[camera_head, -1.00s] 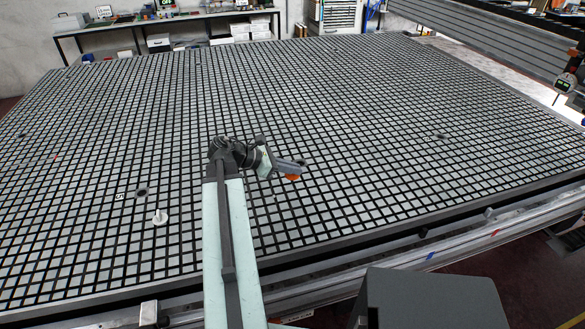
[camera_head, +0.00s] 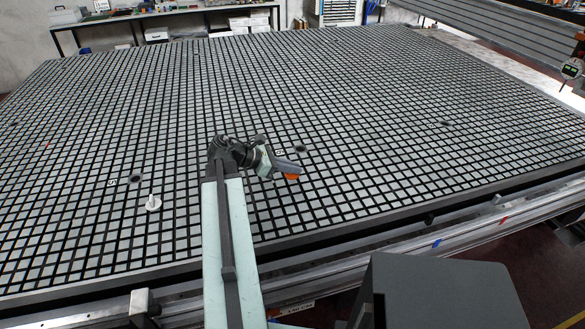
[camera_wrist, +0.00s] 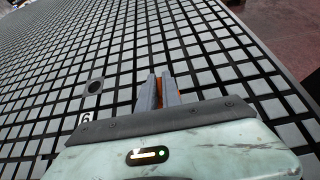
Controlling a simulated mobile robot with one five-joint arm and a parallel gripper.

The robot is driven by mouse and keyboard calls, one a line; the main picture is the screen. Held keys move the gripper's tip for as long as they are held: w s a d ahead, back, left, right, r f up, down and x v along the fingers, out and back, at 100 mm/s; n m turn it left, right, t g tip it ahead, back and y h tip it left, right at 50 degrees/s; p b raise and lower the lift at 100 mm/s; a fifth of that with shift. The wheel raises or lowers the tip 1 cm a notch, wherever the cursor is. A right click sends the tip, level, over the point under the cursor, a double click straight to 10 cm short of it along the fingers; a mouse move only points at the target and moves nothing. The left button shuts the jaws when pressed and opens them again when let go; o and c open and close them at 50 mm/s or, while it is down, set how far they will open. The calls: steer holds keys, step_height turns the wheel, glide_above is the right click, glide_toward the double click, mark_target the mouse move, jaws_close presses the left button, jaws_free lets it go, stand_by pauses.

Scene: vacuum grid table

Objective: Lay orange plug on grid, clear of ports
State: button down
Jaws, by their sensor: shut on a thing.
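The orange plug (camera_head: 291,177) is held between the fingers of my gripper (camera_head: 290,170), and only a small orange part shows below the fingertips. In the wrist view, orange (camera_wrist: 159,91) shows between the two grey fingers (camera_wrist: 161,90). My gripper is over the black-and-grey grid table (camera_head: 370,190); I cannot tell whether the plug touches it. A dark round port (camera_head: 300,149) lies just beyond the gripper in the head view. In the wrist view this port (camera_wrist: 95,86), with a label like a 6, is left of the fingers.
A further port (camera_head: 444,123) is at right. The table's front edge rail (camera_head: 400,225) lies to the right and nearer. Bare grid surrounds the gripper otherwise.

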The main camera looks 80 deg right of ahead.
steer(key=shift+f+b, duration=0.75)
steer(key=c, duration=1.5)
jaws_free()
steer(key=shift+o, duration=0.2)
steer(key=shift+r, duration=0.1)
steer(key=p+v, duration=0.3)
steer(key=v, duration=0.4)
steer(key=shift+d+p, duration=0.1)
steer(key=shift+p, duration=0.25)
steer(key=shift+w+a+r, duration=0.15)
steer(key=shift+w+a, duration=0.1)
steer(key=shift+w, duration=0.1)
